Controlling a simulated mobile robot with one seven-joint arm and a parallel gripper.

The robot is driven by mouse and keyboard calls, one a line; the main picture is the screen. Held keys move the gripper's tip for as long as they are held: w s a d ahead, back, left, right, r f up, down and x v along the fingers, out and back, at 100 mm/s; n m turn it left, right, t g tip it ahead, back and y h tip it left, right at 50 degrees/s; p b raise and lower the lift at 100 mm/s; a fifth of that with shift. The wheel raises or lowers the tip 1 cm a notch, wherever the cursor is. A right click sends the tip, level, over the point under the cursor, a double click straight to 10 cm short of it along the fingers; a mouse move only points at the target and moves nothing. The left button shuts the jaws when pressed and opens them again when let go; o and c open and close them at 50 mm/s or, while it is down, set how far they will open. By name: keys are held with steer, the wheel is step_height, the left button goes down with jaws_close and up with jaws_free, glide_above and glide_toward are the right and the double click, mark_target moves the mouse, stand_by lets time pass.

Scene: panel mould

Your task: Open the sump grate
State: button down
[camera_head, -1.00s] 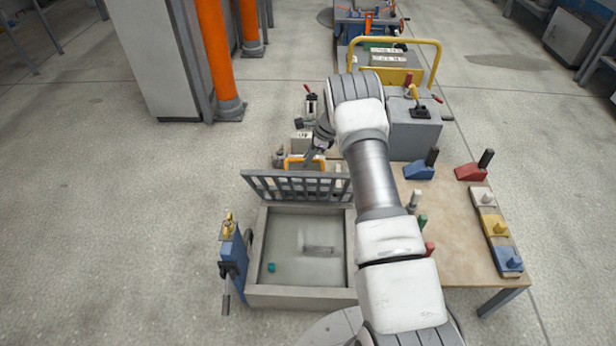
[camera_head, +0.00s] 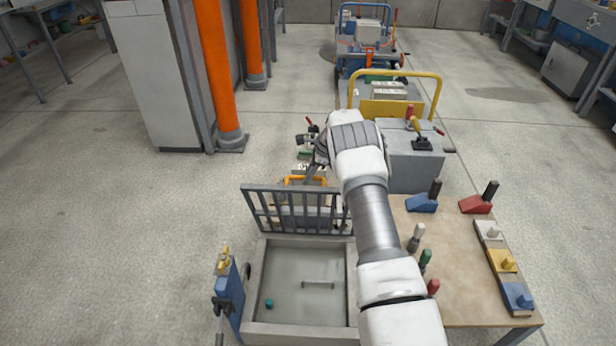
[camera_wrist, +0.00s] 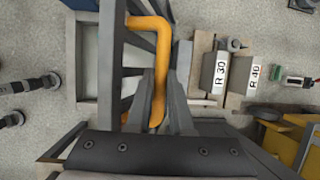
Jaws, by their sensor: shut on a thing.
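The dark barred sump grate (camera_head: 292,233) stands raised on edge at the far side of the open sump (camera_head: 250,330) in the head view. Its orange handle (camera_head: 300,179) shows behind the grate's top edge. My gripper (camera_head: 314,172) reaches down to the handle there, with its fingertips hard to make out. In the wrist view, my gripper's fingers (camera_wrist: 161,108) are closed around the long bar of the orange handle (camera_wrist: 162,55). Bars of the grate (camera_wrist: 110,60) run beside it at the left.
A teal piece (camera_head: 269,303) lies inside the sump. A blue stand (camera_head: 230,295) is at the sump's left. A wooden table (camera_head: 455,260) with coloured blocks and handles is at the right. Blocks marked R 30 (camera_wrist: 215,72) and R 40 (camera_wrist: 254,74) stand near the gripper.

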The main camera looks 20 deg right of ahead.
steer(key=shift+s+d+f, duration=0.25)
steer(key=shift+d+f, duration=0.15)
steer(key=shift+d, duration=0.05)
steer(key=c, duration=0.8)
jaws_free()
steer(key=shift+w, duration=0.1)
steer(key=shift+c, duration=0.2)
steer(key=shift+o, duration=0.2)
steer(key=shift+w+a+r, duration=0.1)
steer(key=shift+a+r, duration=0.1)
steer(key=shift+r, duration=0.1)
steer(key=p+v, duration=0.5)
steer(key=v, duration=1.2)
steer(key=shift+d, duration=0.15)
